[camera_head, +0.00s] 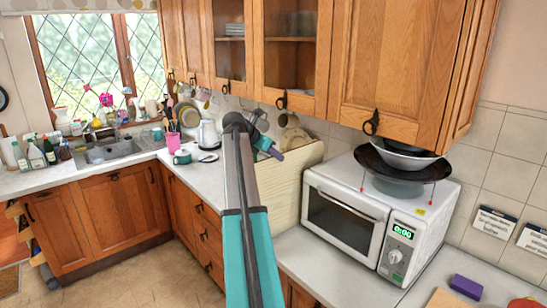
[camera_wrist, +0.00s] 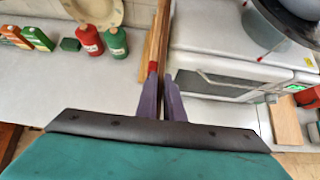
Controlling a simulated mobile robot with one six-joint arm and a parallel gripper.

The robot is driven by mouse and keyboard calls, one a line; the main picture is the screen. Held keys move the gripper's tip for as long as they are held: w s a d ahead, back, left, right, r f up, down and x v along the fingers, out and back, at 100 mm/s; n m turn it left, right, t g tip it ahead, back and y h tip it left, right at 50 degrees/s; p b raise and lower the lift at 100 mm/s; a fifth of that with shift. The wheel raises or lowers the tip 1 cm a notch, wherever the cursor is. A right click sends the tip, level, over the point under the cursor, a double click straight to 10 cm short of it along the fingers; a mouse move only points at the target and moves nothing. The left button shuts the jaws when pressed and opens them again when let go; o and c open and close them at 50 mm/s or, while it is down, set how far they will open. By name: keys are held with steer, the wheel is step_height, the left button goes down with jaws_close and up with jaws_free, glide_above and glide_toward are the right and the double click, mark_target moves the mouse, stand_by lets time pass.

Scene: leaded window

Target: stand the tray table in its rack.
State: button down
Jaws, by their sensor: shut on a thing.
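The tray table (camera_head: 292,192) shows in the head view as a pale, slatted panel standing upright on edge, left of the microwave. In the wrist view I see it nearly edge-on as a narrow wooden strip (camera_wrist: 158,42). My gripper (camera_head: 274,152) is at its upper edge, with purple fingers. In the wrist view the fingers (camera_wrist: 162,92) lie on either side of the strip and are shut on it. I cannot make out the rack, and the panel's lower edge is partly hidden by my arm, so I cannot tell what it rests on.
A white microwave (camera_head: 365,225) stands close to the right of the panel, with dark and pale bowls (camera_head: 400,165) on top. To the left are a white kettle (camera_head: 209,134), a teal mug (camera_head: 182,157) and a pink utensil cup (camera_head: 173,141). Wooden wall cabinets (camera_head: 400,70) hang above.

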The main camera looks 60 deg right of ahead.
steer(key=shift+s+d, duration=0.25)
steer(key=shift+d, duration=0.55)
steer(key=c, duration=1.8)
jaws_free()
steer(key=shift+r, duration=0.1)
steer(key=shift+f, duration=0.25)
steer(key=shift+b+v, duration=2.5)
steer(key=shift+v, duration=4.5)
steer(key=shift+d, duration=0.1)
